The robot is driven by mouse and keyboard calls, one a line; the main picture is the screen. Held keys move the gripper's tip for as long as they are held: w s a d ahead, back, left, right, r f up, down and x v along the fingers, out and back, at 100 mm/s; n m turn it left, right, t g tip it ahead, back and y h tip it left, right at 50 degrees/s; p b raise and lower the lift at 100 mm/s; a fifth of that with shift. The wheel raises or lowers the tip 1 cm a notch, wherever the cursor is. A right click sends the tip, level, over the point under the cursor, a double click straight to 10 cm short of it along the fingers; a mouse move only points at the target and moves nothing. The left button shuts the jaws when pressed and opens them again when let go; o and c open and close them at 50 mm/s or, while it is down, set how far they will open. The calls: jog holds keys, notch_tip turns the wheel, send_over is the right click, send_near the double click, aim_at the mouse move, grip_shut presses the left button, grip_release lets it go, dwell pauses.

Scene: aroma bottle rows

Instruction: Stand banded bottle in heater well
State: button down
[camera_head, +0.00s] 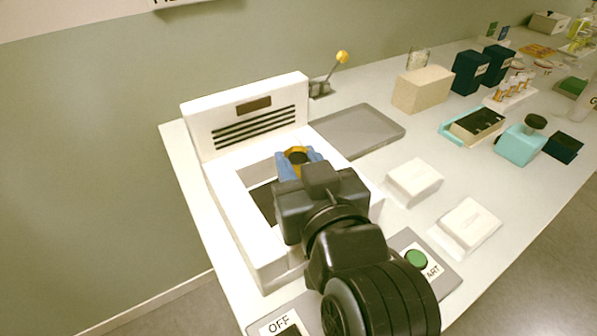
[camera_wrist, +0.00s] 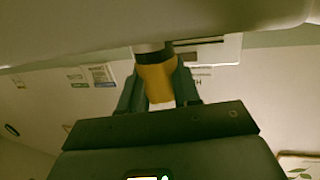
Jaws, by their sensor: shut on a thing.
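My gripper (camera_head: 297,163) is shut on the banded bottle (camera_head: 297,151), which shows a dark top and a yellow-orange band between bluish fingers. In the wrist view the gripper's two fingers (camera_wrist: 158,90) press on either side of the bottle's orange band (camera_wrist: 157,78), with a dark part beyond it. The white heater (camera_head: 226,164) has a vented back panel and a recessed well with a dark floor (camera_head: 262,204). The bottle is over or inside the well's far part. My gripper hides its lower end, so I cannot tell whether it touches the floor.
A grey tray (camera_head: 362,130) lies right of the heater's back. Two white blocks (camera_head: 414,181) (camera_head: 468,222) and a green START button (camera_head: 416,259) are to the right. A lever with a yellow knob (camera_head: 342,57) stands behind. Boxes and small bottles fill the far right.

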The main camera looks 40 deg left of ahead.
jog(key=shift+f, duration=0.8)
jog(key=shift+f, duration=0.15)
jog(key=c, duration=0.8)
grip_release()
jog(key=v, duration=1.2)
jog(key=shift+b, duration=0.4)
